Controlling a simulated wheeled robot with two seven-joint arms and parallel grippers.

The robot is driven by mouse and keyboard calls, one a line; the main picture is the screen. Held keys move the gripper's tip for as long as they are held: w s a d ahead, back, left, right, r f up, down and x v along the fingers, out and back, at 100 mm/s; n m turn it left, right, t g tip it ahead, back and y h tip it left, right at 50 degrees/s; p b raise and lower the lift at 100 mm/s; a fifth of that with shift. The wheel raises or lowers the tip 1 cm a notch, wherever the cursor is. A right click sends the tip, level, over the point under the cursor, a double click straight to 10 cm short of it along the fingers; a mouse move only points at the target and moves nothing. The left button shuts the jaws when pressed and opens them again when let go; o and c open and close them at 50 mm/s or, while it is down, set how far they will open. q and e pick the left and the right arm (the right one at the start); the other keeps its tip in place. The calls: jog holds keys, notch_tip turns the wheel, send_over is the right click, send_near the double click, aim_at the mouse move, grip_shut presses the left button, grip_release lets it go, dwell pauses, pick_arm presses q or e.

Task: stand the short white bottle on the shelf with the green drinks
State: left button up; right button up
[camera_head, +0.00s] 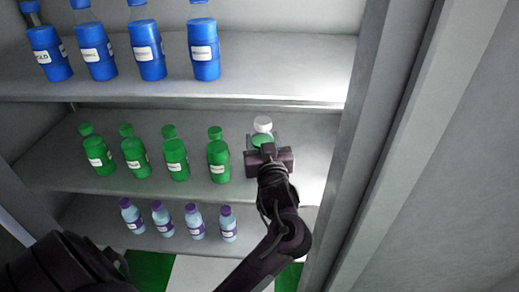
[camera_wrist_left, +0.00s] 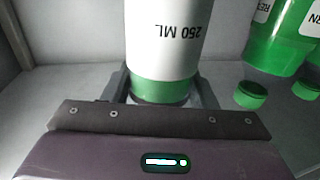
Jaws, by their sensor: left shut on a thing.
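In the left wrist view the bottle (camera_wrist_left: 163,45) is white with an upside-down "250 ML" print and a green band. My left gripper (camera_head: 264,142) is shut on it, with a finger on each side. My right gripper is not in view.
Blue bottles (camera_head: 148,55) stand on the upper shelf (camera_head: 270,80). Small pale bottles with purple caps (camera_head: 195,224) stand on the lower shelf (camera_head: 268,222). The cabinet's side wall (camera_head: 355,130) rises to the right, with some bare shelf before it.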

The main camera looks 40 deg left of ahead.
pick_arm(q)
notch_tip(320, 180, down, 3)
jog(key=shift+f, duration=0.15)
jog(key=shift+d+f, duration=0.1)
jog(key=shift+f, duration=0.3)
jog(key=o, duration=0.9)
jog(key=shift+c, duration=0.2)
jog(key=shift+o, duration=1.4)
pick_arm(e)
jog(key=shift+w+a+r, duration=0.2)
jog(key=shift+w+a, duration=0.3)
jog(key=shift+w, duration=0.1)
